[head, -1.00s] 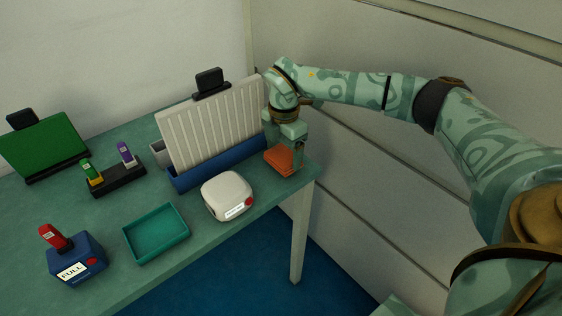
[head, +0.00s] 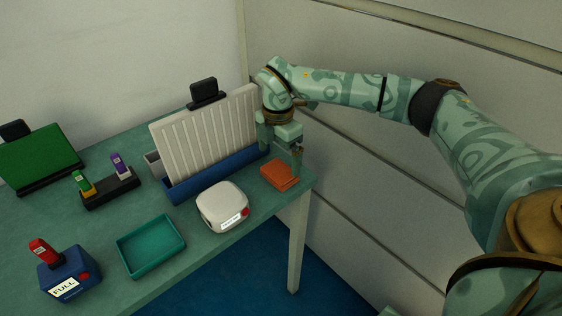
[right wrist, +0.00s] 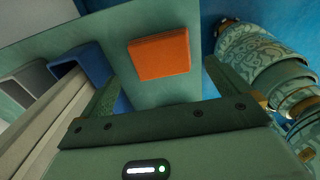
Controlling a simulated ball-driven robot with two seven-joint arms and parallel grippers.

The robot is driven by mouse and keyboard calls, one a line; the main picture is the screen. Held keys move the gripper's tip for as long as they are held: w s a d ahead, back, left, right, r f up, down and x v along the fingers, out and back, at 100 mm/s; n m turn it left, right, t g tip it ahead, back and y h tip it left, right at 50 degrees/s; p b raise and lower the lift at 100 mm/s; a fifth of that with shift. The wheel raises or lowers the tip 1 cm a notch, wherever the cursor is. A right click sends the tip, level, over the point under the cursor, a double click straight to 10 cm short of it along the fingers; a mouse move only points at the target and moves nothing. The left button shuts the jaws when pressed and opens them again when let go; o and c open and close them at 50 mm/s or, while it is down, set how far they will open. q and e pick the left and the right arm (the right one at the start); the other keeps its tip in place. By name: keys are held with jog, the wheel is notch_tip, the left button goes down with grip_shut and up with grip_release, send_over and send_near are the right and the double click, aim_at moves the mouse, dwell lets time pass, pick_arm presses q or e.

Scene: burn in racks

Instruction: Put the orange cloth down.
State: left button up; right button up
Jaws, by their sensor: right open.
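The orange cloth (head: 279,175) is a small folded block lying flat on the green table at its right end. It also shows in the right wrist view (right wrist: 160,54), resting on the table top, clear of the fingers. My right gripper (head: 281,150) is just above and behind the cloth, open and empty, with its fingers apart from it. In the right wrist view the two fingers (right wrist: 160,88) stand wide on either side. My left gripper is not in view.
A white ribbed rack in a blue base (head: 216,172) stands close left of my right gripper. A white box with a red button (head: 222,205) and a teal tray (head: 151,246) lie further left. The table's right edge is close to the cloth.

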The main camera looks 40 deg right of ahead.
aim_at(279, 170)
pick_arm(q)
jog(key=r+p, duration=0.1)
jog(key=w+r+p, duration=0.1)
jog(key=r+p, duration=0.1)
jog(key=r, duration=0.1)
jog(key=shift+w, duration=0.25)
pick_arm(e)
notch_tip(279, 170, up, 12)
jog(key=shift+f, duration=0.15)
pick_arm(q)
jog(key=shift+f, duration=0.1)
pick_arm(e)
jog(key=shift+s, duration=0.1)
